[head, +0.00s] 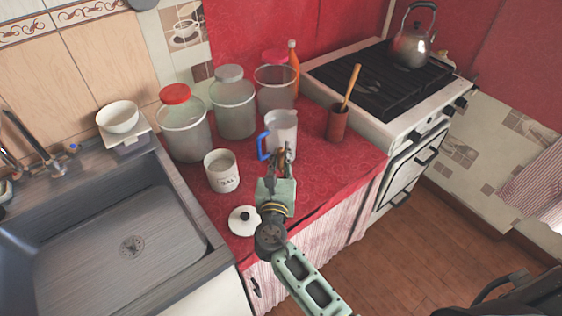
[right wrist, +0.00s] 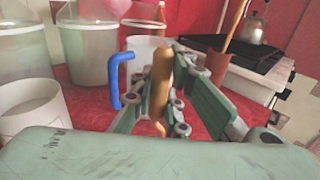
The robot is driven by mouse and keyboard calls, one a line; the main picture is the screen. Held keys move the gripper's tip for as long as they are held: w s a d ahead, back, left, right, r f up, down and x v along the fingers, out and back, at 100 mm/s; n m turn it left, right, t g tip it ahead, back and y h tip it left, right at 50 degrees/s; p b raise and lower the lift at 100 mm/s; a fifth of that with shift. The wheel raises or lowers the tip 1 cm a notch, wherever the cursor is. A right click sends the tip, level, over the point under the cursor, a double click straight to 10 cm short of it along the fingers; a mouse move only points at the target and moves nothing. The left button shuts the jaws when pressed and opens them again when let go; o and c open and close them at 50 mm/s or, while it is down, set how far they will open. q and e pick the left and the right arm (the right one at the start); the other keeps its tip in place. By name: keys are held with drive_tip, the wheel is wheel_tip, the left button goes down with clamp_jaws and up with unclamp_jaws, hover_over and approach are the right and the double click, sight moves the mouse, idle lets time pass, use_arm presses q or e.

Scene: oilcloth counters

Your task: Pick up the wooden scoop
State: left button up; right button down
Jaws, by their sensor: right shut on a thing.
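The wooden scoop (right wrist: 160,90) shows in the right wrist view as a slim, light-brown wooden piece, upright between the fingers. My right gripper (head: 280,163) is shut on it, above the red counter, in front of the pitcher. It also shows in the right wrist view (right wrist: 168,92). In the head view the fingers hide most of the scoop, and its far end is hard to make out. My left gripper is in neither view.
A pitcher (head: 283,130) with a blue handle stands just behind the gripper. A white salt jar (head: 222,172) and a lid (head: 244,221) are at its left. Lidded tubs (head: 233,105) stand behind. A brown cup (head: 337,124) with a wooden utensil (head: 351,84) is near the stove (head: 395,122).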

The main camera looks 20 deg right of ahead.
sight(280, 153)
wheel_tip(280, 153, up, 3)
drive_tip(key=shift+r, duration=0.2)
use_arm(q)
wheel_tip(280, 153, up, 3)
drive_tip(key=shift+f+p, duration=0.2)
drive_tip(key=shift+p, duration=1.05)
use_arm(e)
drive_tip(key=s+d+r, duration=0.4)
drive_tip(key=d+r, duration=0.2)
drive_tip(key=d, duration=0.4)
drive_tip(key=shift+s+d+r, duration=0.25)
drive_tip(key=shift+s+d, duration=0.1)
